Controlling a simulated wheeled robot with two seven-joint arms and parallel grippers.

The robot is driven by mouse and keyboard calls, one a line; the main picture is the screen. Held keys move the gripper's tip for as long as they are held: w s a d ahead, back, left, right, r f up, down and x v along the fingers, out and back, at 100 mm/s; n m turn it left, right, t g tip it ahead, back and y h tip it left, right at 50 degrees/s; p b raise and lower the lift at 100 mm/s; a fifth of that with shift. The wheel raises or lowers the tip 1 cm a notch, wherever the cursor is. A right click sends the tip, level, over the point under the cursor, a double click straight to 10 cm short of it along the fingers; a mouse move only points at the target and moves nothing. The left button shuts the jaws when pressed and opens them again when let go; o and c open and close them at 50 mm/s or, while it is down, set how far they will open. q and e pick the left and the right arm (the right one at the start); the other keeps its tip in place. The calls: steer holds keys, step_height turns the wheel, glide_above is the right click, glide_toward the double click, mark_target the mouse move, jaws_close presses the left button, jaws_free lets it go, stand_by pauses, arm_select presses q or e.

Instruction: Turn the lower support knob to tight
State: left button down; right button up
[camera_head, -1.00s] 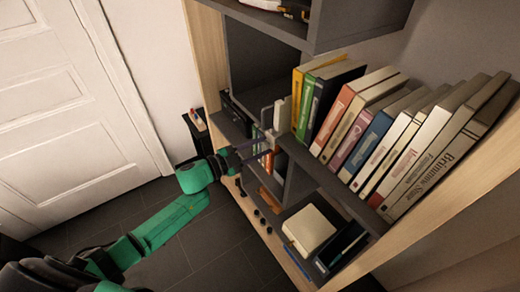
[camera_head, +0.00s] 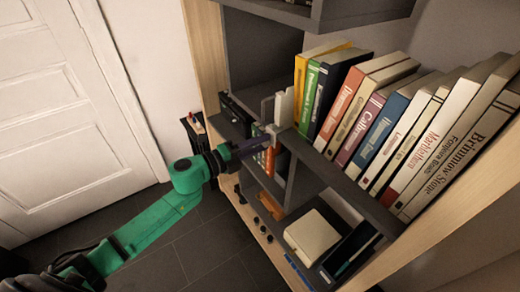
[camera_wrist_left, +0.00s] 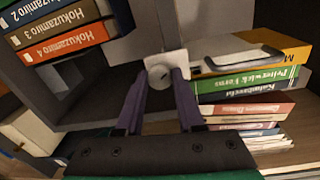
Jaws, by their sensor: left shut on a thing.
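A small round pale knob (camera_wrist_left: 159,76) sits on a whitish bracket (camera_wrist_left: 166,60) at the shelf edge in the left wrist view. My left gripper (camera_wrist_left: 163,78) reaches it with its two purple fingers on either side, shut on the knob. In the head view my left gripper (camera_head: 262,143) meets the shelf front beside the light grey bracket (camera_head: 271,130). The knob itself is too small and covered to make out there. I cannot read from the frames how tight the knob is. My right gripper is not in view.
A dark bookshelf (camera_head: 352,193) with wooden sides fills the right. A row of leaning books (camera_head: 372,120) stands right of the bracket. A cream box (camera_head: 312,236) lies on the lower shelf. A white door (camera_head: 70,110) is at left, with clear dark floor (camera_head: 205,245) below.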

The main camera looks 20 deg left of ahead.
arm_select(q)
steer(key=m+b, duration=0.3)
steer(key=m, duration=0.1)
steer(key=shift+f, duration=0.25)
steer(key=shift+r+m+b, duration=0.15)
steer(key=shift+m+b, duration=0.85)
steer(key=shift+m, duration=0.5)
steer(key=c, duration=0.5)
jaws_free()
steer(key=shift+t+y, duration=0.3)
steer(key=shift+r, duration=0.1)
